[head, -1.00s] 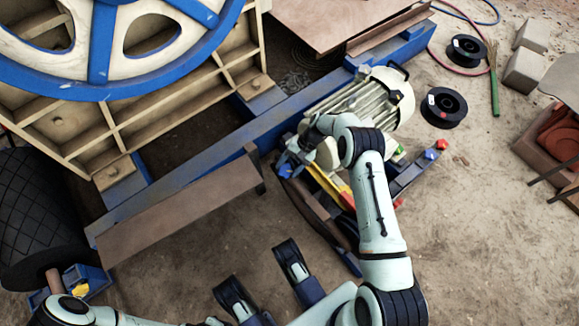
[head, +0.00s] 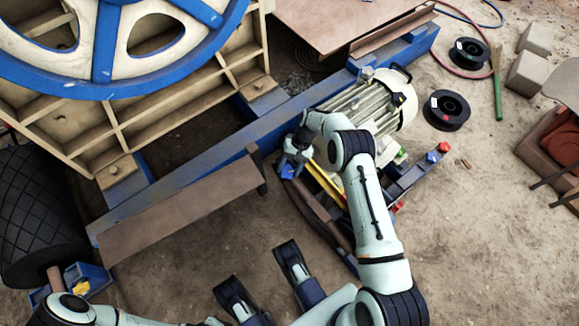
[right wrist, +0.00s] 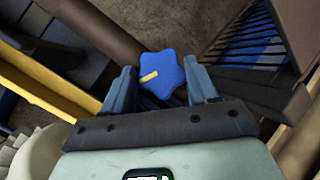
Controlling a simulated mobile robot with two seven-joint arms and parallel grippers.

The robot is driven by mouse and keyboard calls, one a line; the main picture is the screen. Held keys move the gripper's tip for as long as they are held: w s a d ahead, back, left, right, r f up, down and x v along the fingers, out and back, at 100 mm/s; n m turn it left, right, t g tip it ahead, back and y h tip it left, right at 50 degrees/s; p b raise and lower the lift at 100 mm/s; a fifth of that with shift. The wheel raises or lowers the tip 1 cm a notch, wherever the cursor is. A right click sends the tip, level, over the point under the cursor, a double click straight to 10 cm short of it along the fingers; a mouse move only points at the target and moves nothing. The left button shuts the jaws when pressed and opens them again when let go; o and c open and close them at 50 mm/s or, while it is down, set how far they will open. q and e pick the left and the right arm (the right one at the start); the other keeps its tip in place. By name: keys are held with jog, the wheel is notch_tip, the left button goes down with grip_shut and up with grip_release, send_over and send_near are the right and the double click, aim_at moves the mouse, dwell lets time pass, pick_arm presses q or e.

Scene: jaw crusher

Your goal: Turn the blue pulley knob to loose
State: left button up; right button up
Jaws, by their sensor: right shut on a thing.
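The blue pulley knob (right wrist: 168,82) is star-shaped with a yellow mark on its face. In the right wrist view the mark points left and slightly down. In the head view the knob (head: 287,172) shows small at the tip of my right gripper, partly hidden. My right gripper (right wrist: 162,88) is shut on the knob, one finger on each side of it. It also shows in the head view (head: 291,164), beside the motor.
The pale ribbed motor (head: 362,108) stands behind my right gripper. A yellow bar (head: 325,184) and a dark curved guard (head: 318,215) lie close by. A brown plate (head: 183,213) is to the left. A big blue-rimmed wheel (head: 103,45) fills the upper left.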

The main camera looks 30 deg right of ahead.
jog(key=o, duration=1.1)
jog(key=shift+c, duration=0.2)
pick_arm(q)
jog(key=w, duration=0.1)
jog(key=w+r+t+p, duration=0.1)
jog(key=w, duration=0.1)
jog(key=shift+d+r, duration=0.2)
pick_arm(e)
jog(key=v, duration=1.3)
jog(key=shift+r, duration=0.2)
pick_arm(q)
jog(key=shift+p, duration=0.35)
